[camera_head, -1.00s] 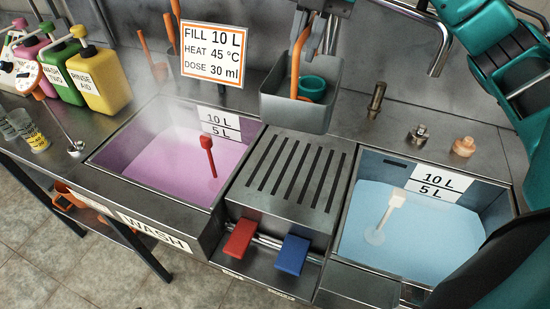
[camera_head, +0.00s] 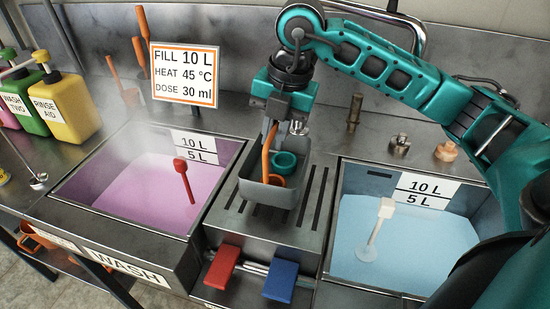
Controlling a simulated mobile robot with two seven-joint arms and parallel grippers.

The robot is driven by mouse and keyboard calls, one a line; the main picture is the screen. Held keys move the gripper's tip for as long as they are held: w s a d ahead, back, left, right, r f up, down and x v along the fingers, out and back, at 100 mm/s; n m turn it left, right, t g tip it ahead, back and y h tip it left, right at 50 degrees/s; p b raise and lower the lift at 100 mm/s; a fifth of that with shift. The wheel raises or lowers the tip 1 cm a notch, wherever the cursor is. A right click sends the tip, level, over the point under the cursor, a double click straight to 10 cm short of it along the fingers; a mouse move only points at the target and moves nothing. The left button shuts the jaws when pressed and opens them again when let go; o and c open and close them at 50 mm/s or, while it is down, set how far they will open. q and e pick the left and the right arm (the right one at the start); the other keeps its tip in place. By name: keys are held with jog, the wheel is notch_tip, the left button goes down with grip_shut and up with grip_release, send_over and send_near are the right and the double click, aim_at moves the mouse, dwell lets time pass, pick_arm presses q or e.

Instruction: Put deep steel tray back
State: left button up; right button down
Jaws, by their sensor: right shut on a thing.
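The deep steel tray (camera_head: 264,193) is a grey open-topped bin, upright over the slotted steel drainer (camera_head: 317,225) between the two basins. I cannot tell whether its base touches the slats. An orange-handled tool (camera_head: 267,152) and a teal cup (camera_head: 285,163) are in it, with another orange item (camera_head: 276,181) low inside. My right gripper (camera_head: 284,126) is shut on the tray's far wall, reaching down from behind it. The fingertips are partly hidden by the tray and its contents. My left gripper is out of view.
The left basin (camera_head: 100,222) holds steaming pink liquid; the right basin (camera_head: 350,278) holds blue liquid. Red (camera_head: 222,268) and blue (camera_head: 281,281) pedals stick out in front. A sign (camera_head: 184,75) stands behind left.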

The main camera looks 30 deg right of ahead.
notch_tip(320, 180, down, 4)
jog(key=b, duration=0.3)
jog(key=shift+f, duration=0.2)
jog(key=shift+r, duration=0.15)
jog(key=shift+f, duration=0.2)
jog(key=c, duration=1.1)
grip_release()
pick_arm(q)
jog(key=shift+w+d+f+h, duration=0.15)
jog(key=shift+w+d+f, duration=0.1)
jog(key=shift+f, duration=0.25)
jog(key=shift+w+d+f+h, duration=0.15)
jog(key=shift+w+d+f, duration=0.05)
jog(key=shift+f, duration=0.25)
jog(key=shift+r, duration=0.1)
pick_arm(e)
jog(key=shift+r, duration=0.1)
